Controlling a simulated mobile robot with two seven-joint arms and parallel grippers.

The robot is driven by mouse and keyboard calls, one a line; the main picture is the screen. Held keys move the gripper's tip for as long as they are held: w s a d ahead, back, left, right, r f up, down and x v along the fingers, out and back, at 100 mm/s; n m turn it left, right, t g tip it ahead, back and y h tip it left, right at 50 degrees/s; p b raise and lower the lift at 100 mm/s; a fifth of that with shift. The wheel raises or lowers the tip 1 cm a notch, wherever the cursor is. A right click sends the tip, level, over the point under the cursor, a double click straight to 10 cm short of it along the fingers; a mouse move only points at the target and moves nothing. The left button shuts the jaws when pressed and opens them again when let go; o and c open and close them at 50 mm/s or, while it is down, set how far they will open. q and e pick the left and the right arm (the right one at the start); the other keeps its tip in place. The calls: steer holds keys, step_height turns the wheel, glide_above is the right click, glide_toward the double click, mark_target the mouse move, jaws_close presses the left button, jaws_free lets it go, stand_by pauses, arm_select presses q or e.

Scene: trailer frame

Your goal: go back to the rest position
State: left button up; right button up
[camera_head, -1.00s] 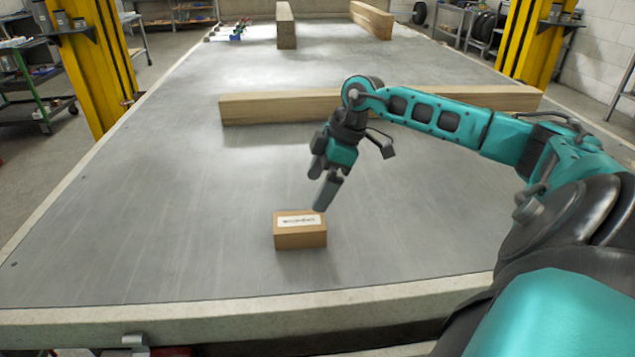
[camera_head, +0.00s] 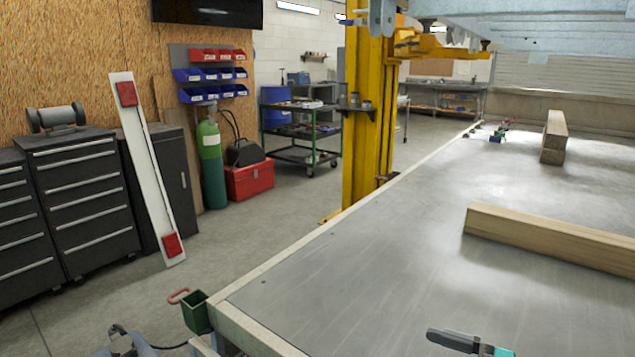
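The tip of one of my grippers (camera_head: 458,341) shows at the bottom edge, right of centre, as a dark finger with a bit of teal. It comes from the right side, so I take it as my right one. Most of it is cut off by the frame, so I cannot tell whether it is open or shut. It is over the near part of the grey trailer bed (camera_head: 350,270). My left gripper is not in view. The small labelled wooden box is out of view.
Wooden beams (camera_head: 550,235) lie on the bed. A yellow lift post (camera_head: 368,110) stands beyond its left edge. A green holder (camera_head: 196,312) hangs at the near corner. Drawer cabinets (camera_head: 85,195), a green gas cylinder (camera_head: 211,165) and a red toolbox (camera_head: 250,180) stand left. Floor between is open.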

arm_select(q)
steer(key=shift+y, duration=0.4)
steer(key=r+p, duration=0.1)
steer(key=p, duration=0.1)
steer(key=a+r+p, duration=0.1)
steer(key=r+p, duration=0.2)
steer(key=shift+s+a+p, duration=0.3)
steer(key=shift+s+a, duration=0.1)
arm_select(e)
steer(key=s+a+f+m+t+h, duration=0.1)
steer(key=s+a+f+m+h, duration=0.1)
steer(key=s+f+m+h, duration=0.8)
steer(key=s+f+h, duration=0.1)
steer(key=s+f, duration=0.1)
steer(key=s, duration=0.1)
steer(key=shift+a+h, duration=0.25)
steer(key=shift+h, duration=0.15)
arm_select(q)
steer(key=shift+c, duration=0.4)
arm_select(e)
steer(key=shift+c, duration=0.4)
